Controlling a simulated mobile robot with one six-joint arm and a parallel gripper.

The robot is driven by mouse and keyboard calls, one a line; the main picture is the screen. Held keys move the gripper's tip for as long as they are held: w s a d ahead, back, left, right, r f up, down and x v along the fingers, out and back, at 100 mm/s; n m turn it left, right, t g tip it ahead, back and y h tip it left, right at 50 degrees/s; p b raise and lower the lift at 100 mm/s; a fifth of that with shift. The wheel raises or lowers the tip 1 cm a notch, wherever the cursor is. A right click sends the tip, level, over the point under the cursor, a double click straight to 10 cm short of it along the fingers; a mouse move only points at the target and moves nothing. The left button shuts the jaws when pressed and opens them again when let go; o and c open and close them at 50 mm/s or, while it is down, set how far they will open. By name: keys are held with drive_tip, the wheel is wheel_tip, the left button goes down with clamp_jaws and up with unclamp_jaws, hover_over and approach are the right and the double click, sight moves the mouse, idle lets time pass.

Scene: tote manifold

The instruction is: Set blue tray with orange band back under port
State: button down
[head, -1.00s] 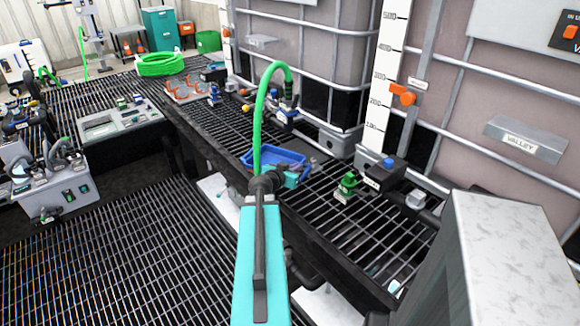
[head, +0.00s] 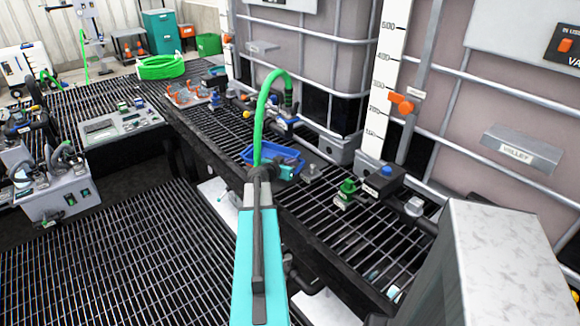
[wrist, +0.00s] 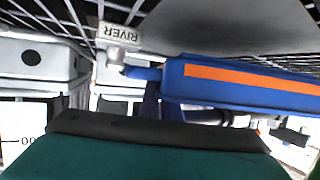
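The blue tray (head: 257,152) is just above the grating below the middle tank in the head view. In the wrist view, which is upside down, its blue wall with the orange band (wrist: 240,78) lies close, slightly tilted. My gripper (head: 287,171) is at the tray's near right side and appears shut on its edge; the fingertips are mostly hidden. A valve with a blue handle (head: 288,122), likely the port, stands behind the tray. A small RIVER sign (wrist: 119,32) shows beside the tray in the wrist view.
A green-topped fitting (head: 346,191) and a dark box with a blue button (head: 383,180) stand right of the tray. A green hose arches over my arm. A grey VALLEY sign (head: 522,152) is on the right tank. The front grating is bare.

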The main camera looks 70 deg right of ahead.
drive_tip(key=shift+w+d, duration=0.3)
drive_tip(key=shift+d, duration=0.25)
drive_tip(key=shift+w+d, duration=0.25)
drive_tip(key=shift+d, duration=0.15)
drive_tip(key=shift+f+p, duration=0.85)
drive_tip(key=shift+f, duration=0.95)
drive_tip(key=shift+f, duration=0.1)
drive_tip(key=c, duration=2)
unclamp_jaws()
drive_tip(key=shift+b+v, duration=1.55)
drive_tip(key=shift+v, duration=3.9)
drive_tip(key=shift+a+r, duration=0.3)
drive_tip(key=shift+a, duration=0.25)
